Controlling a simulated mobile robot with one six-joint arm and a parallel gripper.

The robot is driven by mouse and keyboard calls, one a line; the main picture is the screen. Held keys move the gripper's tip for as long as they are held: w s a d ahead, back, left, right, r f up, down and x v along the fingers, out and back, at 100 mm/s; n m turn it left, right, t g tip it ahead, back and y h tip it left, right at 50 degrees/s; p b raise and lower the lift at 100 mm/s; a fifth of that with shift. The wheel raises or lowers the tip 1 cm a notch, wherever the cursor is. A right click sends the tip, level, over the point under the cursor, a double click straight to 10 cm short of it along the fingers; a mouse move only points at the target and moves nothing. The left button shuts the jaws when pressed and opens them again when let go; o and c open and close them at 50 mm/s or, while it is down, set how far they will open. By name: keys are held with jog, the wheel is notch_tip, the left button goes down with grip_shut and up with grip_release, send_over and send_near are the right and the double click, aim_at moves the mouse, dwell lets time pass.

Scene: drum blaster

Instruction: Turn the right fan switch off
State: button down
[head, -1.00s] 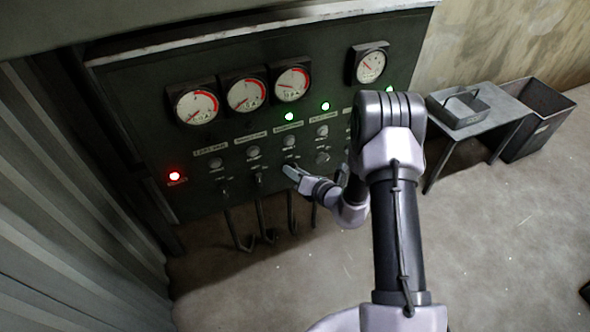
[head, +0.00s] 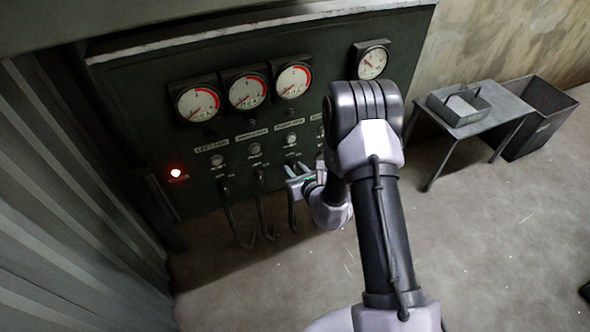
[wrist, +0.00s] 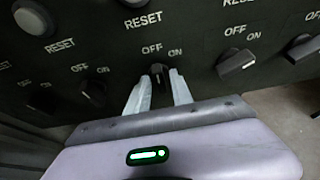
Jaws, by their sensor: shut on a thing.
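The dark rotary switch (wrist: 158,75) with OFF at its upper left and ON at its upper right sits between my fingers in the wrist view. My gripper (wrist: 158,90) is shut on it, one pale finger on each side. Its knob looks roughly upright, and its exact setting is hard to tell. In the head view my gripper (head: 294,177) is at the lower part of the control panel (head: 130,110), in the third column from the left. The label there is too blurred to read as right fan. My arm hides the columns farther right.
Other switches flank mine in the wrist view: one at the right (wrist: 237,65) and one at the left (wrist: 92,92). Round reset buttons (wrist: 33,18) are above. Cables hang below the panel. A red lamp (head: 176,173) glows at its left. A small table (head: 478,120) stands right.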

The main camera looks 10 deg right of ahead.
dwell(0.4)
jog(key=c, duration=1.4)
grip_release()
jog(key=shift+c, duration=0.2)
jog(key=p+v, duration=0.6)
jog(key=v, duration=1.1)
jog(key=shift+p, duration=0.4)
jog(key=shift+s+r, duration=0.1)
jog(key=shift+s, duration=0.05)
